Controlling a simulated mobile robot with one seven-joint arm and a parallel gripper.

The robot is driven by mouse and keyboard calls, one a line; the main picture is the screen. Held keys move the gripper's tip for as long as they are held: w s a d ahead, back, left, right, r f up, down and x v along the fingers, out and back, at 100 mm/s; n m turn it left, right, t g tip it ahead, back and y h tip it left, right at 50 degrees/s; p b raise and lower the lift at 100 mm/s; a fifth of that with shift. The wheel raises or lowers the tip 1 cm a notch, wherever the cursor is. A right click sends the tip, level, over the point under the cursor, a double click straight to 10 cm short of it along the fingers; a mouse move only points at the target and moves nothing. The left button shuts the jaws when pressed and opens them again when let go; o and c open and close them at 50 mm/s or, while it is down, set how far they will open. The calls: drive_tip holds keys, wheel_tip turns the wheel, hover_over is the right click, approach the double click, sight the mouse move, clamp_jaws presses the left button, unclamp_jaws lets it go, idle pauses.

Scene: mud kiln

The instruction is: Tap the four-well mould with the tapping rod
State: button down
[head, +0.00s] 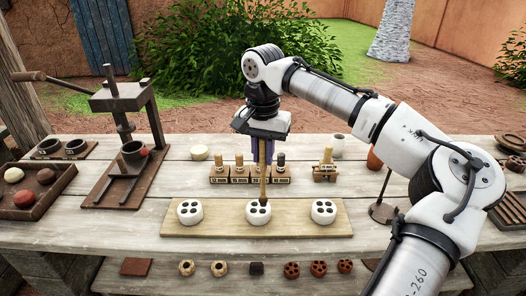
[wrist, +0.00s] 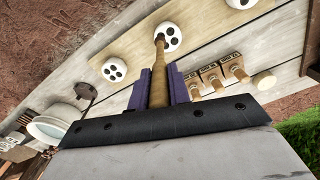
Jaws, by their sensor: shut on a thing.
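My gripper (head: 254,160), with purple fingers, is shut on the tapping rod (head: 263,180), a slim wooden stick pointing down. In the wrist view, the rod (wrist: 156,85) runs between the fingers (wrist: 157,86) out to the middle mould. Three round white moulds with dark wells stand in a row: a left mould (head: 190,211), a middle mould (head: 258,216) and a right mould (head: 323,212). The rod hides part of that mould's top.
The moulds stand on a pale board (head: 222,228). Stamps in wooden blocks (head: 231,174) stand just behind it. A press (head: 124,140) and a tray of balls (head: 38,188) are at left. A dark stand (head: 382,210) is at right.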

sight(263, 167)
drive_tip(key=shift+f+b, duration=0.4)
drive_tip(key=shift+f, duration=0.55)
drive_tip(key=shift+f, duration=0.7)
drive_tip(key=shift+s+f, duration=0.1)
drive_tip(key=shift+f, duration=0.1)
drive_tip(key=shift+r, duration=0.1)
